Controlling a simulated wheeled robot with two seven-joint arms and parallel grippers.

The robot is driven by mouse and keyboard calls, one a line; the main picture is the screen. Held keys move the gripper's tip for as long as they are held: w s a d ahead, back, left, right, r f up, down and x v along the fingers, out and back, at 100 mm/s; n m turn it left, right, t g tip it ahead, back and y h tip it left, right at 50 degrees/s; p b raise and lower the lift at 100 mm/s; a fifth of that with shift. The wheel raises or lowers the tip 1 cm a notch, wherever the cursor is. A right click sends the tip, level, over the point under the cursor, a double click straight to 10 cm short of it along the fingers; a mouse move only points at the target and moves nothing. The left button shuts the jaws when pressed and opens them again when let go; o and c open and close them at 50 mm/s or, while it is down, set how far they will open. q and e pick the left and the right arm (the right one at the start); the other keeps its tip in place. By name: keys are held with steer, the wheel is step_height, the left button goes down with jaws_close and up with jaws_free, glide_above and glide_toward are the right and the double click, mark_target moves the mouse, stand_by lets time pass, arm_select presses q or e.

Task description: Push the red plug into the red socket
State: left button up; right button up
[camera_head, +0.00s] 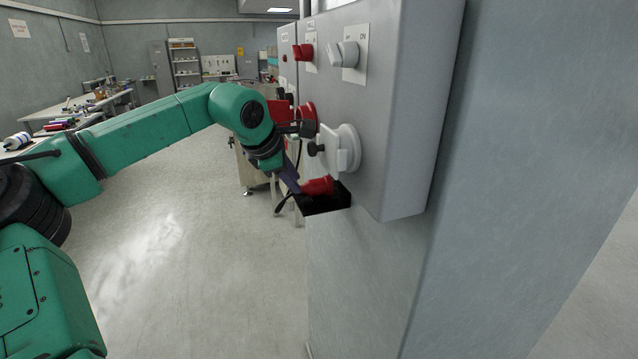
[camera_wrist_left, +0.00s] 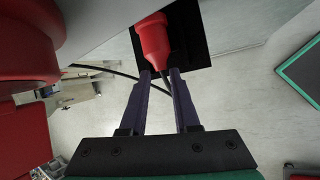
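The red plug (camera_head: 318,186) sits at a black recessed holder (camera_head: 328,204) low on the grey cabinet's front. In the left wrist view the plug (camera_wrist_left: 154,38) lies just beyond my fingertips, its narrow cable end toward me. My left gripper (camera_head: 291,184) is beside the plug; in the wrist view its two dark fingers (camera_wrist_left: 161,73) are apart, with the cable end between them and no clear grip. The red socket (camera_head: 307,116) is on the cabinet above, partly hidden by a dark fitting; a large red body, apparently this socket (camera_wrist_left: 30,45), fills the wrist view's upper left. My right gripper is out of view.
A white socket (camera_head: 345,150) protrudes from the cabinet (camera_head: 408,120) just above the plug. A red knob (camera_head: 303,52) and a white knob (camera_head: 344,54) are higher up. A black cable (camera_wrist_left: 100,70) trails from the plug. Open floor (camera_head: 185,270) lies left of the cabinet.

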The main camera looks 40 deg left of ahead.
mark_target(299, 200)
arm_select(q)
steer(key=p+x, duration=0.1)
steer(key=x, duration=0.1)
steer(key=shift+w+a+f, duration=0.15)
steer(key=shift+w+f, duration=0.35)
steer(key=shift+f, duration=0.1)
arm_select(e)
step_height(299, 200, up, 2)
arm_select(q)
steer(key=shift+s, duration=0.1)
steer(key=shift+r, duration=0.1)
jaws_close()
